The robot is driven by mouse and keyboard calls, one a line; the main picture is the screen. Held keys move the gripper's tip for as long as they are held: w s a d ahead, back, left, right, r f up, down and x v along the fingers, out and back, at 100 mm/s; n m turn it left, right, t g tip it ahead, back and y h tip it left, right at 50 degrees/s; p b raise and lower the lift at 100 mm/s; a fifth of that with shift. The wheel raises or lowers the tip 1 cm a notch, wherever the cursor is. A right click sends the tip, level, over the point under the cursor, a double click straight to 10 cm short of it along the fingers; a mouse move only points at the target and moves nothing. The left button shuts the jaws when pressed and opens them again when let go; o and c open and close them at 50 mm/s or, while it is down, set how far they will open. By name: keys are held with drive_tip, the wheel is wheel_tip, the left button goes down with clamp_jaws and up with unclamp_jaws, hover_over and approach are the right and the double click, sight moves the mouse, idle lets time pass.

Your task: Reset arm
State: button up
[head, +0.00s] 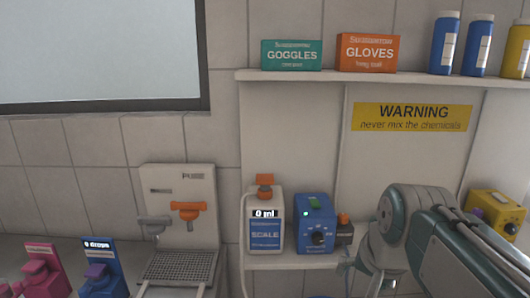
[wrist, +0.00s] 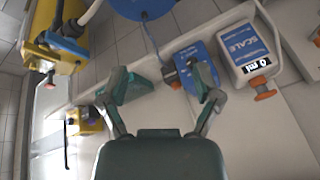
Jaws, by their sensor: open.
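My gripper (wrist: 160,82) shows in the wrist view with its two fingers spread apart and nothing between the fingertips. Behind the fingers are a blue box with a dial (wrist: 196,66) and the white scale bottle (wrist: 245,50), whose display reads 0 ml. In the head view my arm (head: 425,235) reaches in from the lower right, in front of the shelf.
In the head view, the scale (head: 265,238) and blue dial box (head: 316,228) stand on the lower shelf, left of my arm. A yellow box (head: 495,212) is at the right. A white panel with levers (head: 180,190) is on the left. Goggles (head: 291,55) and gloves (head: 368,53) boxes sit above.

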drive_tip(key=s+f+n, duration=0.5)
drive_tip(key=s+f, duration=0.3)
drive_tip(key=s, duration=0.1)
drive_tip(key=shift+s+a+t+h, duration=0.15)
drive_tip(key=shift+a+t+h, duration=0.15)
drive_tip(key=shift+a+t, duration=0.1)
drive_tip(key=shift+o, duration=0.3)
idle(0.8)
